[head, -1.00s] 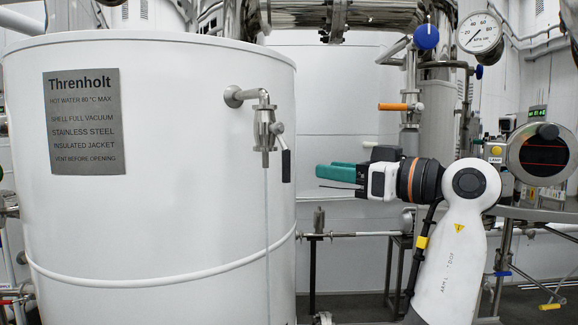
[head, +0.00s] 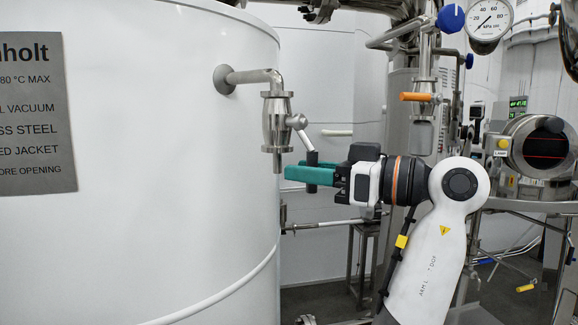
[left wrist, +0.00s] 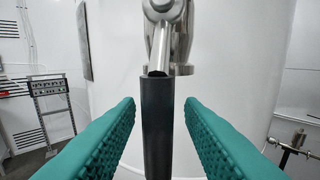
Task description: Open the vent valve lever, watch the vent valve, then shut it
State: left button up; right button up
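The vent valve (head: 277,122) is a steel body on an elbow pipe from the white tank, its spout pointing down. Its lever (head: 312,158) has a black grip and hangs down on the valve's right side. My left gripper (head: 293,174) reaches in from the right with green fingers level at the grip. In the left wrist view the black grip (left wrist: 157,125) stands upright between the open fingers (left wrist: 159,104), with a gap on both sides. The grip's middle is hidden by a finger in the head view. My right gripper is not in view.
The white tank (head: 150,120) with a grey nameplate (head: 35,115) fills the left side. An orange-handled valve (head: 416,97), a blue knob (head: 451,17) and a pressure gauge (head: 490,18) are at the upper right. A steel frame (head: 365,232) stands behind my arm.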

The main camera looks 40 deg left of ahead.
pick_arm(q)
jog(key=shift+d, duration=0.2)
jog(key=shift+c, duration=0.2)
grip_shut()
jog(key=shift+a, duration=0.15)
